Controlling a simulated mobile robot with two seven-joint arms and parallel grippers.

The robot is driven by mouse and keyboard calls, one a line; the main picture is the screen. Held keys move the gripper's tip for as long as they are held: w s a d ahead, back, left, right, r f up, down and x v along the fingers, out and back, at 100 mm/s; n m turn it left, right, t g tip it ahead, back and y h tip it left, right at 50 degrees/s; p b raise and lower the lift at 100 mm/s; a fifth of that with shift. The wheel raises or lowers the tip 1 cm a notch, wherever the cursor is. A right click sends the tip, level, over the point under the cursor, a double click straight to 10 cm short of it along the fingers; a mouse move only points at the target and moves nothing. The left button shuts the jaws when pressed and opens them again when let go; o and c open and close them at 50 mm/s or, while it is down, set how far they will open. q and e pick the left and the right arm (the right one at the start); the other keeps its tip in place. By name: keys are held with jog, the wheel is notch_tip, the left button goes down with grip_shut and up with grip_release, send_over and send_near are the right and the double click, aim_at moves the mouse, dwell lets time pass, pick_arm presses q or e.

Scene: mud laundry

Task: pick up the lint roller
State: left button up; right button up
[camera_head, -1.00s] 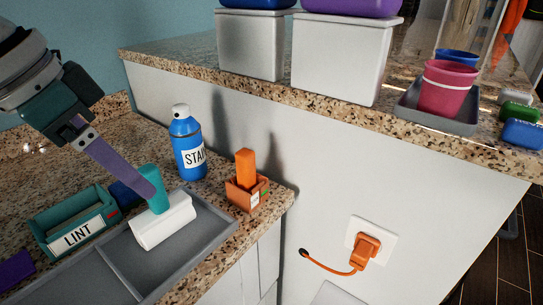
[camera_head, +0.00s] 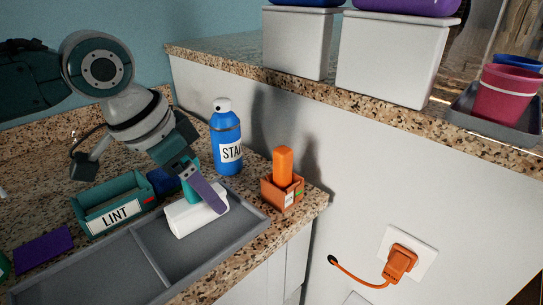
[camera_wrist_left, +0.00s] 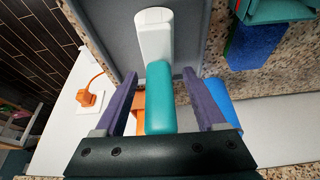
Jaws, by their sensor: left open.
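The lint roller has a white roller head (camera_head: 188,220) and a teal handle (camera_head: 188,186). It rests in the right compartment of a grey tray (camera_head: 248,208) on the counter. My left gripper (camera_head: 208,198) is over it, with a purple finger in front of the handle; the other finger is hidden in the head view. In the left wrist view, the open fingers of my left gripper (camera_wrist_left: 159,75) stand on either side of the teal handle (camera_wrist_left: 160,100), with gaps visible on both sides. The white head (camera_wrist_left: 154,38) lies beyond the fingertips. My right gripper is not in view.
A teal box labelled LINT (camera_head: 112,212) stands left of the roller and a blue spray bottle (camera_head: 226,140) behind it. An orange block in a small box (camera_head: 282,185) is to the right. A raised ledge (camera_head: 350,98) bears white bins. The tray's left compartment (camera_head: 95,268) is empty.

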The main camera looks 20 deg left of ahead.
pick_arm(q)
grip_shut()
dwell(0.5)
